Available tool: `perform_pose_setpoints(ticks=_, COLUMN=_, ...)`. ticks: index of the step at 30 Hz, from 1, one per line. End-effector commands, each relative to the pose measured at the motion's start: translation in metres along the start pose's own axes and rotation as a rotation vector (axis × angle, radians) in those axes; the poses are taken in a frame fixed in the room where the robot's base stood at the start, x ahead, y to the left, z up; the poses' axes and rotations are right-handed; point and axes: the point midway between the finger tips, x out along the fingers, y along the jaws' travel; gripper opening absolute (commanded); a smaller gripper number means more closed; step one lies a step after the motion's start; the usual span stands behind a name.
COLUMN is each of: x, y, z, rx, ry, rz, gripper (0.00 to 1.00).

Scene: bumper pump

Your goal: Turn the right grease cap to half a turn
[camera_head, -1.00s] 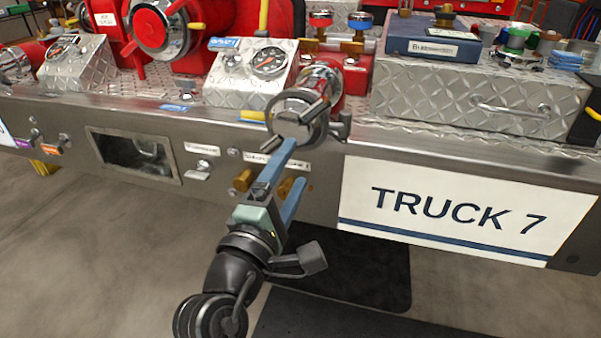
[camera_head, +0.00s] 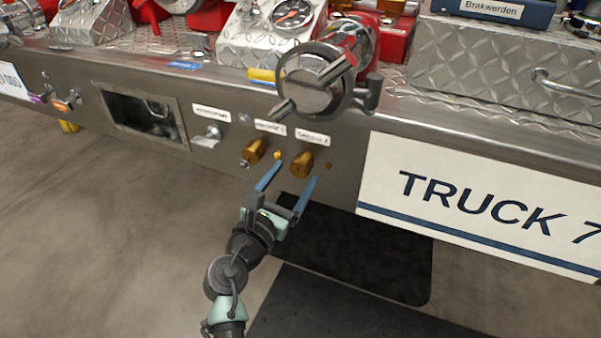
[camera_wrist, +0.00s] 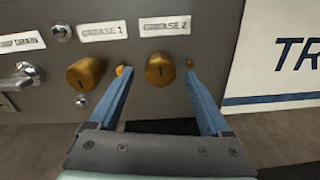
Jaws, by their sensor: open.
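The right grease cap (camera_head: 302,165) is a brass knob with a dark slot, on the steel bumper face under a label. In the wrist view the right cap (camera_wrist: 160,69) sits below the label "GREASE 2" (camera_wrist: 165,26), ahead of the gap between my fingers. The left grease cap (camera_head: 255,151) is a similar brass knob; in the wrist view it (camera_wrist: 86,73) lies left of my left finger, below "GREASE 1". My gripper (camera_head: 292,180) has blue fingers, wide apart and empty, just in front of and below the caps. It also shows in the wrist view (camera_wrist: 156,72). No contact with either cap is visible.
A chrome outlet with handles (camera_head: 318,82) juts out above the caps. A small brass fitting (camera_head: 277,155) sits between the caps. A drain knob (camera_head: 210,135) is to the left, the TRUCK 7 sign (camera_head: 480,205) to the right. Black mats (camera_head: 370,255) lie on the floor.

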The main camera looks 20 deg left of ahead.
Motion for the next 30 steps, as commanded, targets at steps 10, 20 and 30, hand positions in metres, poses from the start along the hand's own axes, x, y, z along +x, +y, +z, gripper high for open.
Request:
perform_pose_setpoints(ticks=10, x=0.037, y=-0.001, z=0.000, rx=0.002, ry=0.000, rz=-0.002, gripper=0.82)
perform_pose_setpoints(ticks=20, x=0.039, y=-0.001, z=0.001, rx=0.002, ry=0.000, rz=-0.001, gripper=0.80)
perform_pose_setpoints(ticks=30, x=0.038, y=-0.001, z=0.000, rx=0.002, ry=0.000, rz=-0.001, gripper=0.19)
